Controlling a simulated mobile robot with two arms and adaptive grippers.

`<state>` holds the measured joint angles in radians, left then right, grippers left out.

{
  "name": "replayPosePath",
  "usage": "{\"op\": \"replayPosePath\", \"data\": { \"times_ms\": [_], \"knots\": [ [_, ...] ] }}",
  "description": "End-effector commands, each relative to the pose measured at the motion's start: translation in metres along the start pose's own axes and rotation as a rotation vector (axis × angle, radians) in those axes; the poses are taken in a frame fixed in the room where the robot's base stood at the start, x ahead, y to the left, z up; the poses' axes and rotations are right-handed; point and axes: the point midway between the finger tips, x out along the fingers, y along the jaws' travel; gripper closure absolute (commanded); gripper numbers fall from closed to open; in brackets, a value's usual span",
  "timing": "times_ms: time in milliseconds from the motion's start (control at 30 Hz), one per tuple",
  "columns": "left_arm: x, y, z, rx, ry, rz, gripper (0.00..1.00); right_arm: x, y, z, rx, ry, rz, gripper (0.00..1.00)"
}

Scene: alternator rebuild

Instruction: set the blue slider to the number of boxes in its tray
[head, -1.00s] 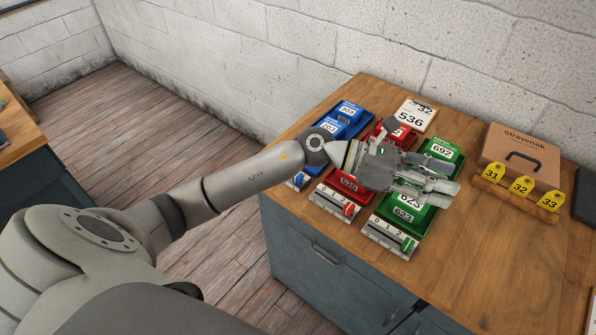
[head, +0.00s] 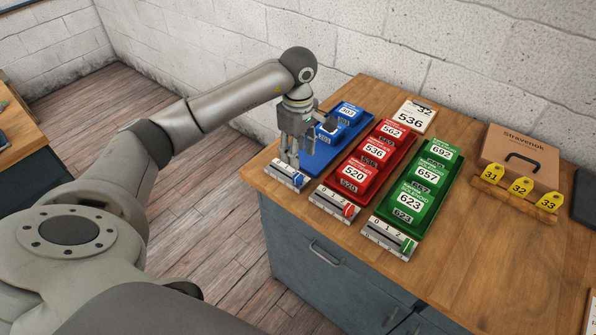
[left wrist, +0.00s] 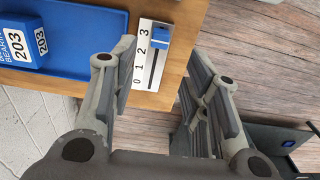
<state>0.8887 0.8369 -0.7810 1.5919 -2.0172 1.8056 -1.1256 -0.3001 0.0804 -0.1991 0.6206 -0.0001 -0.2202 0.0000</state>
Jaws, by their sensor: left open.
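The blue tray (head: 318,164) stands at the left end of the bench; its near part is bare. Two blue-and-white boxes show in it, one at the far end (head: 348,111) and one (head: 328,129) partly hidden by my gripper. The left wrist view shows only one box (left wrist: 18,45), marked 203. The slider scale (left wrist: 147,62), marked 0 to 3, lies at the tray's near end. Its blue knob (left wrist: 158,33) stands at the 3 end; it also shows in the head view (head: 298,179). My left gripper (head: 291,163) points down above the scale, open and empty, its fingers either side of the knob in the wrist picture.
A red tray (head: 376,174) and a green tray (head: 420,212), with boxes and their own sliders, stand to the right. Behind are a white card (head: 412,116), a cardboard case (head: 520,150) and yellow tags (head: 520,186). The bench edge lies close to the sliders.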

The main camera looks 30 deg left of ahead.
Motion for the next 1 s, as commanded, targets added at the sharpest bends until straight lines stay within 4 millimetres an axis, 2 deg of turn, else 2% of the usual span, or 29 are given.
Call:
{"op": "replayPosePath", "data": {
  "times_ms": [200,433,600,833,867,1000],
  "knots": [
    [0.042,-0.001,0.001,-0.001,-0.004,-0.006,0.57,-0.015,-0.002,-0.002,0.000,0.001,-0.003,0.60],
    [0.075,0.000,0.002,0.000,-0.005,-0.002,0.57,-0.022,-0.003,-0.003,0.000,0.001,-0.004,0.60],
    [0.085,0.000,0.001,0.000,-0.003,0.000,0.57,-0.024,-0.003,-0.003,0.000,0.001,-0.003,0.60],
    [0.086,0.000,0.001,0.000,-0.003,0.001,0.57,-0.023,-0.002,-0.003,-0.001,0.001,-0.003,0.60],
    [0.086,0.000,0.001,0.000,-0.003,0.001,0.58,-0.023,-0.002,-0.003,-0.001,0.001,-0.003,0.60],
    [0.086,0.000,0.001,0.000,-0.003,0.001,0.76,-0.023,-0.002,-0.003,-0.001,0.001,-0.003,0.60]
  ]
}}
